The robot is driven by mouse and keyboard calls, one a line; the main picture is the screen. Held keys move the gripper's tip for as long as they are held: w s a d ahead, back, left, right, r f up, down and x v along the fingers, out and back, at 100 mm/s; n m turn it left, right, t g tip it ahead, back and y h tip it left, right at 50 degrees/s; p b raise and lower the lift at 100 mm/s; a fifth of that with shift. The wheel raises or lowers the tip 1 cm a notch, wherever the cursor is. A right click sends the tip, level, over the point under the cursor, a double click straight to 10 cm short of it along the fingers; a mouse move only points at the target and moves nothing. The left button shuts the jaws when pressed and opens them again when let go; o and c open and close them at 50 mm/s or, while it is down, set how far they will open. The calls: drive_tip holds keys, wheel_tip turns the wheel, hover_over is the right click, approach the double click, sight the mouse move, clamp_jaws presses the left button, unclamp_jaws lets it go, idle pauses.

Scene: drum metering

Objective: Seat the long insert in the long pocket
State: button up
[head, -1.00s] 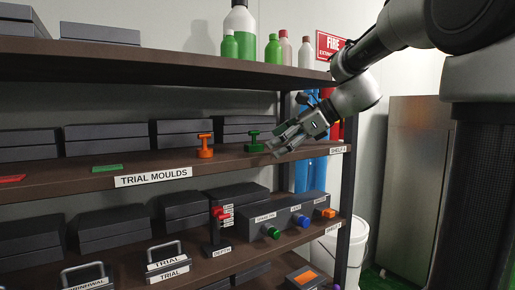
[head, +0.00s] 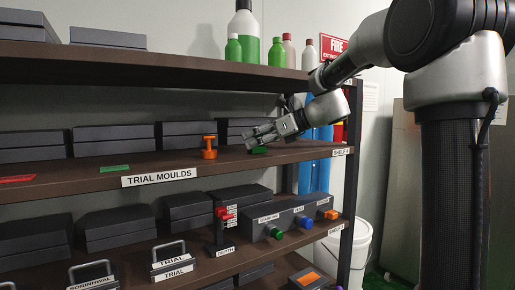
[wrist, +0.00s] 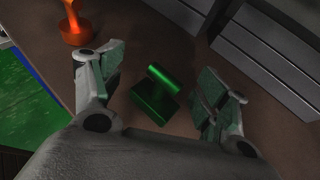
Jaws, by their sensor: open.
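A green insert with a T-shaped handle (wrist: 157,95) stands on the middle shelf, between the spread fingers of my gripper (wrist: 165,68) in the wrist view. Neither finger appears to touch it. In the head view my gripper (head: 255,139) hides most of this insert, and only a little green (head: 259,150) shows. An orange insert with a similar handle (head: 209,147) stands to the left; it also shows in the wrist view (wrist: 74,27). A flat green shape (head: 115,168) and a flat red shape (head: 17,178) lie farther left on the shelf. I cannot tell which is the long pocket.
Dark boxes (head: 114,140) line the back of the middle shelf (head: 75,186), close behind the inserts. The upper shelf (head: 150,68) runs above my gripper. A rack post (head: 348,190) stands at the right. The front of the shelf is mostly clear.

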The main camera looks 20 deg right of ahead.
drive_tip(key=c, duration=1)
drive_tip(key=shift+c, duration=0.2)
